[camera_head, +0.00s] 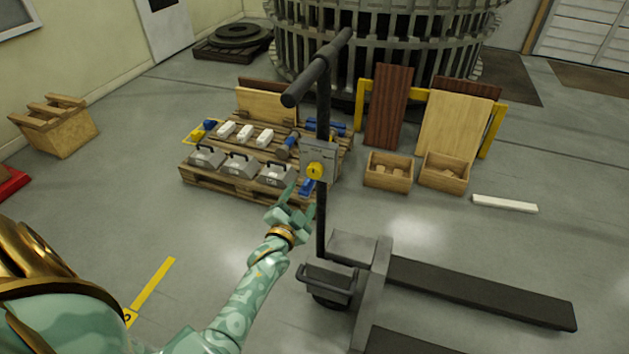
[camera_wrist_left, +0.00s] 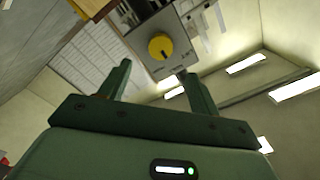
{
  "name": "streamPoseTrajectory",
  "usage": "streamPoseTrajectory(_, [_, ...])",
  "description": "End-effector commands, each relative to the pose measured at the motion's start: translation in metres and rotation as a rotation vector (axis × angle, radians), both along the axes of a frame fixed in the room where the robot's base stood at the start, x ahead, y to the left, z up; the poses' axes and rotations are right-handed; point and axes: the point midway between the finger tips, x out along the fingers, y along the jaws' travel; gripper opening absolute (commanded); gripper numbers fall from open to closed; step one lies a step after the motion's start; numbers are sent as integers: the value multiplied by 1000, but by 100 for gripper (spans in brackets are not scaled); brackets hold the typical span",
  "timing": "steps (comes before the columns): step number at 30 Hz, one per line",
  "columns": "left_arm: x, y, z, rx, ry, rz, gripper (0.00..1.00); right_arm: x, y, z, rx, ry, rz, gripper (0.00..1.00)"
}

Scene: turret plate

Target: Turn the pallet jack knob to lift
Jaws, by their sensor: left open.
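The pallet jack (camera_head: 350,250) stands at the right of the head view, with an upright column and a dark T-shaped handle. A grey control box (camera_head: 330,150) on the column carries a round yellow knob (camera_head: 315,170). My left gripper (camera_head: 300,200) is open and empty, just below and left of the knob. My right gripper is in neither view.
A wooden pallet (camera_head: 215,182) with grey toolboxes and white blocks lies behind the jack. Wooden crates (camera_head: 388,172) and leaning boards (camera_head: 387,105) stand to its right. The jack's forks (camera_head: 480,290) extend right.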

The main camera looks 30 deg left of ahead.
Motion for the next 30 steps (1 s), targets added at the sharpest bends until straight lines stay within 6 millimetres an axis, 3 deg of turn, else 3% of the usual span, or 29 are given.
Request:
streamPoseTrajectory(1, [13, 4, -8, 2, 1, -1, 63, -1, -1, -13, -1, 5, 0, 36])
streamPoseTrajectory(6, [53, 14, -8, 2, 2, 0, 63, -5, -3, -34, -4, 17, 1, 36])
streamPoseTrajectory(12, [84, 22, -5, -2, 2, 0, 63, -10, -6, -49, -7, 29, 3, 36])
streamPoseTrajectory(24, [94, 24, -1, -2, 2, 0, 63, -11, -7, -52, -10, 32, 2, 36])
streamPoseTrajectory(25, [94, 24, -1, -2, 2, 0, 60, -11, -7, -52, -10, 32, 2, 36])
streamPoseTrajectory(30, [93, 24, -1, -2, 2, 0, 18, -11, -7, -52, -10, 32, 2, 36])
